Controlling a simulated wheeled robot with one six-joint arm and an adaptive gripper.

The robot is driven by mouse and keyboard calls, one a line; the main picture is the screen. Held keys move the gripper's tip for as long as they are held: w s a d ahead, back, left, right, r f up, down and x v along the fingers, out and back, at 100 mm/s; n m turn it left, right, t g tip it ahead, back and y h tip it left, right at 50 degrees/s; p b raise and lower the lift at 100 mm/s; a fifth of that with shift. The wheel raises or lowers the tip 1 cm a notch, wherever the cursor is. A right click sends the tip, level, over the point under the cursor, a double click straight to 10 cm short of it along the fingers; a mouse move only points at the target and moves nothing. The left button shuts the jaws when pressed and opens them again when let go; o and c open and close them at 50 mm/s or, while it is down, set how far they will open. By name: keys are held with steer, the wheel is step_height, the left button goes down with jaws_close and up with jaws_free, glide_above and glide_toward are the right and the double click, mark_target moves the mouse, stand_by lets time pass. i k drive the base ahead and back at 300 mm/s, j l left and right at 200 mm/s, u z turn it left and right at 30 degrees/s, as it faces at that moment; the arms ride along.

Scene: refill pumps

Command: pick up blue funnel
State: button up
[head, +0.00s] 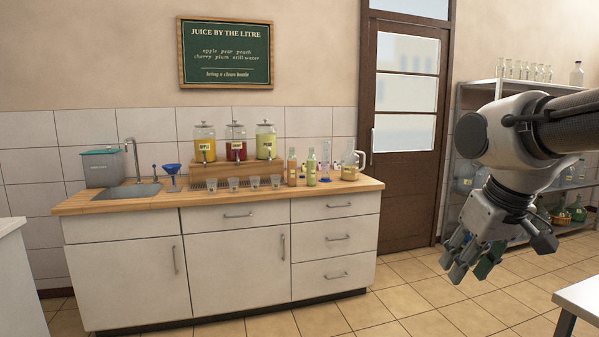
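The blue funnel (173,169) is on the left part of the wooden counter, just right of the sink. It sits upright in or on a small clear vessel (173,186); I cannot tell how deep its stem goes. My gripper (463,269) hangs at the right of the head view, pointing down in front of the door and floor, far from the funnel and the counter. Its fingers look spread apart with nothing seen between them.
A sink (130,190) with a faucet (131,158) lies left of the funnel. Several glasses (234,184), juice dispensers (236,143) and bottles (311,167) stand to its right on the counter (150,202). The floor (410,300) before the cabinets is clear. A table (580,294) edge shows at right.

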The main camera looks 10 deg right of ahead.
mark_target(172, 176)
steer(key=i+l, duration=0.25)
steer(key=i, duration=0.25)
steer(key=i+l+u, duration=0.1)
steer(key=i, duration=0.4)
steer(key=i+l, duration=0.35)
steer(key=i, duration=0.15)
steer(key=i+l, duration=0.3)
steer(key=i, duration=0.2)
steer(key=i+l+u, duration=0.1)
steer(key=i+l, duration=0.15)
steer(key=i, duration=0.2)
steer(key=i+j, duration=0.2)
steer(key=j, duration=0.2)
steer(key=i+j, duration=0.2)
steer(key=j, duration=0.2)
steer(key=i+j, duration=0.2)
steer(key=j, duration=0.2)
steer(key=i+j, duration=0.2)
steer(key=j, duration=0.2)
steer(key=i+j, duration=0.2)
steer(key=j, duration=0.2)
steer(key=i+j, duration=0.2)
steer(key=j, duration=0.2)
steer(key=i+j, duration=0.2)
steer(key=j, duration=0.2)
steer(key=i+j, duration=0.15)
steer(key=j, duration=0.25)
